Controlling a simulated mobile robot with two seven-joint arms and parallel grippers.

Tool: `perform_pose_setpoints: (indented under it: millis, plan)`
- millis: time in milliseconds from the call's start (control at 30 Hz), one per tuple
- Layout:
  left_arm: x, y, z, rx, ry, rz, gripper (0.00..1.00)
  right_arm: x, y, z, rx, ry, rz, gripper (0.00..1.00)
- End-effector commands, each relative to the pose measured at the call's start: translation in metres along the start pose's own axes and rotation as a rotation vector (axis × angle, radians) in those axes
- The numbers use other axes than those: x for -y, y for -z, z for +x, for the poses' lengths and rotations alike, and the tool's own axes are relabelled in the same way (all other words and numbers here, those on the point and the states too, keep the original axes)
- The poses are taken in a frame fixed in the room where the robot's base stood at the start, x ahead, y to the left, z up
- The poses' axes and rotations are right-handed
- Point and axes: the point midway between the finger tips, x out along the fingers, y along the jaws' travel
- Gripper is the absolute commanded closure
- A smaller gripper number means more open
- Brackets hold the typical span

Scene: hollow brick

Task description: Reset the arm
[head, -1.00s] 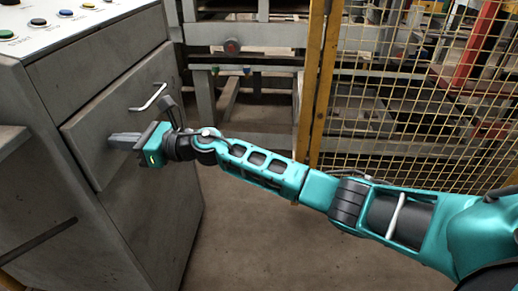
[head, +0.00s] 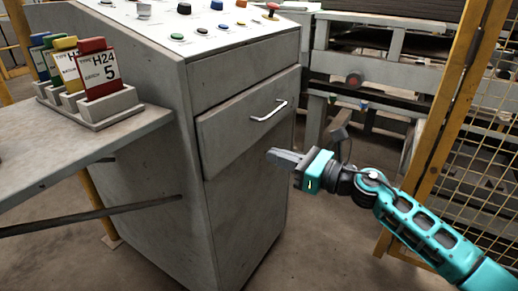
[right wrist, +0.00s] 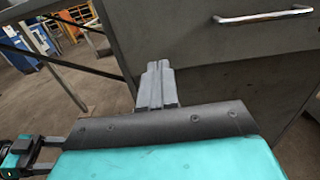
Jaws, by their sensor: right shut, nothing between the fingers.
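My right arm comes in from the lower right in the head view. Its gripper (head: 284,157) is shut and empty, in front of the grey cabinet (head: 240,205) and just below and right of its drawer (head: 248,122). The drawer has a silver handle (head: 269,111), apart from the gripper. In the right wrist view, the closed fingers (right wrist: 158,72) point at the cabinet front, and the handle (right wrist: 263,16) is at the upper right.
A grey side table (head: 75,150) at left carries a rack (head: 95,112) of coloured cards. Buttons cover the cabinet's sloped top panel (head: 205,38). A yellow mesh fence (head: 440,140) and metal racks (head: 350,75) stand behind the arm. Floor shows right of the cabinet.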

Motion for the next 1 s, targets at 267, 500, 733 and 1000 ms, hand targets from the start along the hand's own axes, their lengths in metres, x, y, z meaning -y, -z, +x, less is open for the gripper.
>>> perform_pose_setpoints:
  millis: [267,500,733,1000]
  plan:
    - [0.001,-0.005,0.002,0.009,0.003,-0.004,0.3,-0.003,0.002,-0.028,0.007,0.001,0.025,1.0]
    - [0.001,-0.004,0.002,0.009,0.004,-0.006,0.3,-0.03,0.024,-0.038,0.173,0.107,0.621,1.0]
    - [0.001,-0.004,0.002,0.009,0.004,-0.006,0.3,-0.053,0.083,-0.083,0.443,0.335,1.601,1.0]
    - [0.001,-0.004,0.002,0.008,0.004,-0.006,0.3,-0.102,0.17,-0.156,0.796,0.649,2.535,1.0]
